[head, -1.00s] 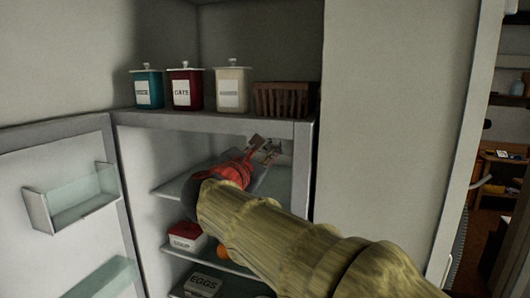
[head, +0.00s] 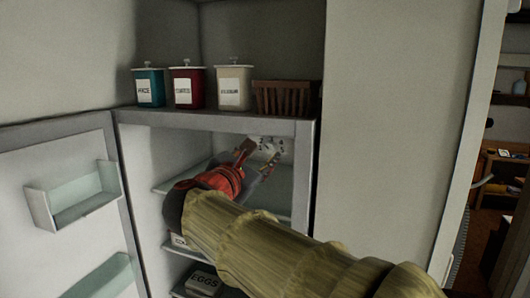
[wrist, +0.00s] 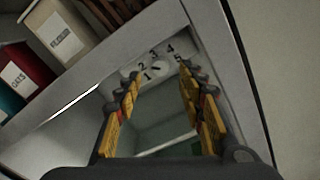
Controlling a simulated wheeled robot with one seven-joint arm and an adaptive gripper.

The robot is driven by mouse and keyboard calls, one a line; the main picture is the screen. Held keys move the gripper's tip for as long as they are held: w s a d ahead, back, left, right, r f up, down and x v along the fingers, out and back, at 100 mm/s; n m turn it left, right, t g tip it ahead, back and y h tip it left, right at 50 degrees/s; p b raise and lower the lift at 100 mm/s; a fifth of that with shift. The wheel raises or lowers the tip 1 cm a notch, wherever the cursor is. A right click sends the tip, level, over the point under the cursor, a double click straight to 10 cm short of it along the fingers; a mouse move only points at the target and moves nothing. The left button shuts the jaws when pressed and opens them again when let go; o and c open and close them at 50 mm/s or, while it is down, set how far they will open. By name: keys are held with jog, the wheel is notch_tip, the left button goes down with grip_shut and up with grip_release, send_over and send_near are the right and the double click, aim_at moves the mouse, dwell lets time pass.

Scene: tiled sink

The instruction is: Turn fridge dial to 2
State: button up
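The fridge dial (wrist: 158,68) sits on a pale panel with the numbers 1 to 5 around it, under the top of the open fridge. Which number its pointer marks is too small to tell. The panel (head: 266,146) also shows small in the head view, partly behind my gripper. My gripper (wrist: 162,90) is open, with its yellow-padded fingers apart on the left and right below the dial. Nothing is between them, and the dial shows in the gap beyond the tips. In the head view my gripper (head: 254,154) reaches inside the upper fridge compartment.
The fridge door (head: 60,215) stands open at the left. On top are a teal canister (head: 149,88), a red canister (head: 186,88), a cream canister (head: 233,90) and a brown basket (head: 286,97). A glass shelf (head: 180,180) and an egg box (head: 203,283) lie below.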

jog(key=v, duration=0.7)
jog(key=shift+s+a, duration=0.15)
jog(key=shift+s, duration=0.2)
